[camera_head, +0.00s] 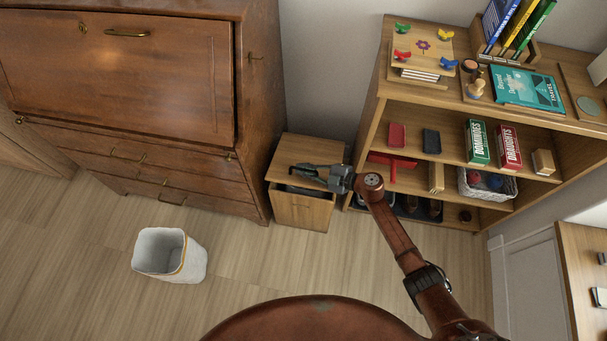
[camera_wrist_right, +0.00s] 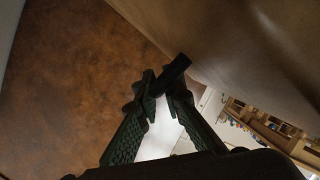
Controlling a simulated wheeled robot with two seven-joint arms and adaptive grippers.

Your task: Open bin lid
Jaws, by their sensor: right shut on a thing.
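The light wooden bin (camera_head: 302,213) stands on the floor between the dark cabinet and the shelf unit. Its wooden lid (camera_head: 309,149) lies above the front panel. A dark band shows between lid and front; how far the lid is raised I cannot tell. My right gripper (camera_head: 300,172) is over the lid's front part and hides some of it. In the right wrist view my right gripper (camera_wrist_right: 164,95) is shut on a short black bar (camera_wrist_right: 174,72), apparently the lid's handle, beside a wooden surface. My left gripper is not in view.
The dark wooden cabinet (camera_head: 125,75) stands close on the left of the bin. The shelf unit (camera_head: 372,112) with games and books stands close on the right. A white open basket (camera_head: 180,262) is on the floor at the left. The floor before the bin is clear.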

